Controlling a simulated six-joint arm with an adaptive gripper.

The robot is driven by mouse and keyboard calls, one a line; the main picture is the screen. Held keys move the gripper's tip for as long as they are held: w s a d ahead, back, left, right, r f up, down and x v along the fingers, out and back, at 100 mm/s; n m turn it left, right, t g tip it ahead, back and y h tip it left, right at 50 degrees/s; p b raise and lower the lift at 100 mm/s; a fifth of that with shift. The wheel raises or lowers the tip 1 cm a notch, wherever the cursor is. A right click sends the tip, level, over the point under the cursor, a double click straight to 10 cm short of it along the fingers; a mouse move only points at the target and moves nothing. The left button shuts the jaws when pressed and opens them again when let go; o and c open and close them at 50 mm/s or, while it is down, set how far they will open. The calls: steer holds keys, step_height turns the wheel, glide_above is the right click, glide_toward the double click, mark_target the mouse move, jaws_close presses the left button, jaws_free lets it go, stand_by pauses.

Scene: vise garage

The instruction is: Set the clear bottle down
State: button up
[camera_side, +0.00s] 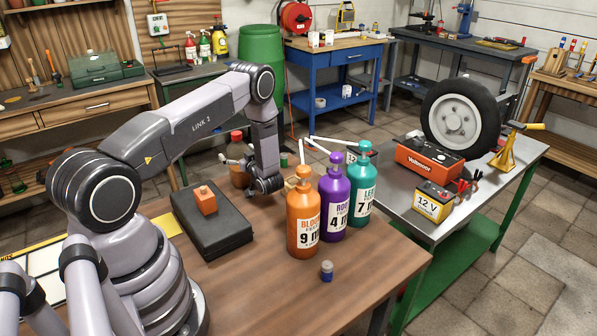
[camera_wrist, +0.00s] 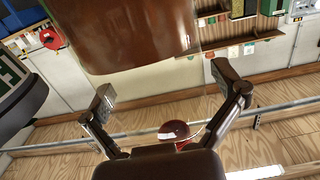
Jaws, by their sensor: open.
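The clear bottle (camera_side: 238,144) holds brown liquid and has a red cap. In the side view it stands upright at the far edge of the wooden table, partly hidden behind my gripper (camera_side: 241,163); its base contact is hard to see. In the wrist view, which looks inverted, the brown liquid (camera_wrist: 130,38) fills the top and the red cap (camera_wrist: 173,129) shows low down. My gripper (camera_wrist: 168,90) is open, its two fingers spread apart on either side of the bottle. I see no finger clearly pressing on it.
Orange (camera_side: 303,222), purple (camera_side: 334,205) and teal (camera_side: 361,188) bottles stand close together right of my gripper. A black case (camera_side: 211,228) with an orange block (camera_side: 205,200) lies to the left. The table's front right is clear.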

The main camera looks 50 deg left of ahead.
mark_target(239, 138)
steer(key=shift+r, duration=0.15)
steer(key=d+r, duration=0.5)
steer(key=shift+r, duration=1)
